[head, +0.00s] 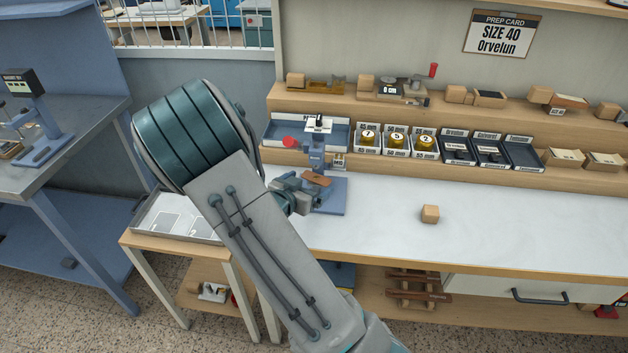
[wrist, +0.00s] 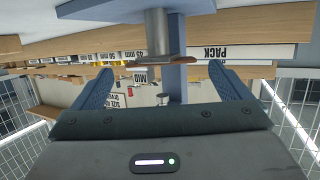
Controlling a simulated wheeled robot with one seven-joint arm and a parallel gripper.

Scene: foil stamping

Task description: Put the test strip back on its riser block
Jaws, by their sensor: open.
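The test strip (head: 318,178) is a thin brown piece at the small blue press (head: 316,155). In the wrist view, which looks upside down, the strip (wrist: 182,62) lies across the end of a grey metal post (wrist: 157,32). My gripper (head: 306,190) is at the front of the press. In the wrist view its two blue fingers (wrist: 162,72) are spread apart with the strip showing between their tips, one end close to the right finger. I cannot tell whether they touch.
The bench top (head: 500,225) is clear around the block. Behind it are boxes of brass rolls (head: 396,140), dark trays (head: 490,152) and a shelf with wooden blocks (head: 455,94). A low side table with a metal tray (head: 172,216) stands left of the bench, partly behind my arm.

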